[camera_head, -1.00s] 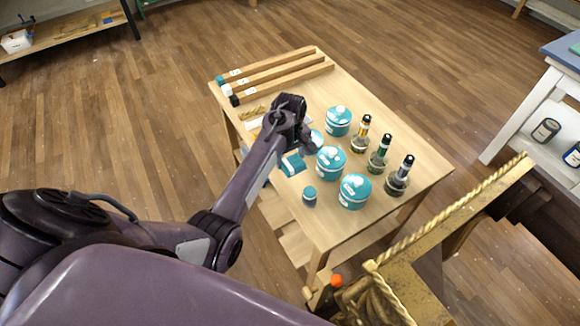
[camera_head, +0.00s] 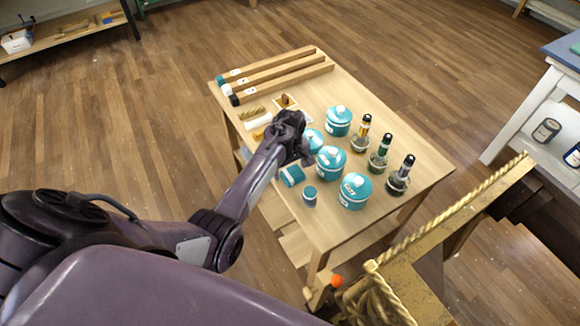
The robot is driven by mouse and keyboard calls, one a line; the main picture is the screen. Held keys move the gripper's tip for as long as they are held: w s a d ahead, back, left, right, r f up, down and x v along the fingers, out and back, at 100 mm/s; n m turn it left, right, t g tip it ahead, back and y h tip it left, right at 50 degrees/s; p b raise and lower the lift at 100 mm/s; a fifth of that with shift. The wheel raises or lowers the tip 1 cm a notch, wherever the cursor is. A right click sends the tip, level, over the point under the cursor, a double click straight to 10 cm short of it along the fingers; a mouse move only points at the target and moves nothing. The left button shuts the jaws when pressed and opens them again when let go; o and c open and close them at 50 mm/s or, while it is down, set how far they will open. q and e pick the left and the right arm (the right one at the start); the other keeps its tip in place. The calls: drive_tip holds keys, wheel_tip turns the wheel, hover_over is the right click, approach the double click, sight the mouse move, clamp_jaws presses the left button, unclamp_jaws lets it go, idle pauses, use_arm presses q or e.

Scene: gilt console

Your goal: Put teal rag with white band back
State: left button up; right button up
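The teal rag with a white band (camera_head: 291,176) is at the near left edge of the light wooden table (camera_head: 398,137), just below my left gripper (camera_head: 301,160). The gripper's fingers are mostly hidden behind its own dark wrist. The rag keeps the same place against the gripper as both move, which fits the gripper being shut on it. I cannot tell whether the rag touches the tabletop. My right gripper is not in view.
Teal lidded pots (camera_head: 355,191) and a small teal jar (camera_head: 310,197) stand close to the gripper. Several dark-topped bottles (camera_head: 380,153) stand to the right. Wooden bars (camera_head: 280,77) lie at the back. A gilt console (camera_head: 450,225) is at the lower right.

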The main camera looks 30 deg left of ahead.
sight(290, 169)
use_arm(q)
wheel_tip(290, 169, up, 12)
drive_tip(key=shift+p, duration=0.3)
idle(0.4)
drive_tip(key=shift+s, duration=0.1)
idle(0.3)
